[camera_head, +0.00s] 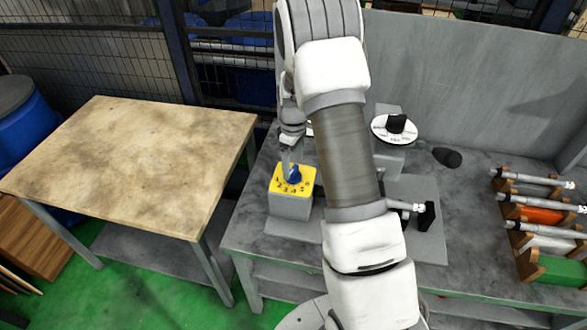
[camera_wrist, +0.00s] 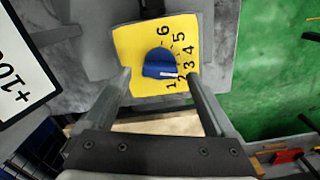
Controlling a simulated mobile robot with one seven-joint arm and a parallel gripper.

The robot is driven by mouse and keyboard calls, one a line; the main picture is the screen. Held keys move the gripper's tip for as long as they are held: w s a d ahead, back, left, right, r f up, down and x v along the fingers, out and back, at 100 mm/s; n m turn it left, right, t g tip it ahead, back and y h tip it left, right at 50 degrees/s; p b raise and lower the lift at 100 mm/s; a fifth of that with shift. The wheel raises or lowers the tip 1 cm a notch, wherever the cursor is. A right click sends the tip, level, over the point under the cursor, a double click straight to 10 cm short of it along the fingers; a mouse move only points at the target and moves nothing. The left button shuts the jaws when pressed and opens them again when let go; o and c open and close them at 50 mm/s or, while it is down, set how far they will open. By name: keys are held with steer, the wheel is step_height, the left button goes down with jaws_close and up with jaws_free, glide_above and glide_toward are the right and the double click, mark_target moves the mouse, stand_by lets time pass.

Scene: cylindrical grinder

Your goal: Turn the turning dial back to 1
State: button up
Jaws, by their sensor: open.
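The turning dial is a blue knob (camera_wrist: 158,64) on a yellow plate (camera_wrist: 126,45) with black numbers 1 to 6. The white mark on the knob appears to point near 2. In the head view, the blue knob (camera_head: 293,174) sits on top of a grey box with the yellow plate (camera_head: 304,187) at the bench's left end. My gripper (camera_wrist: 160,76) is open, with one finger on each side of the knob in the wrist view. In the head view my gripper (camera_head: 287,158) is just over the plate; contact with the knob cannot be told.
A white disc with a black knob (camera_head: 395,124) stands behind right of my arm. A rack of measuring tools (camera_head: 540,215) is at the bench's right. A wooden-topped table (camera_head: 130,165) stands to the left, with a gap between. My arm hides the bench's middle.

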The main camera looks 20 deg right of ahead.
mark_target(294, 169)
steer(key=shift+f, duration=1.85)
steer(key=c, duration=1.3)
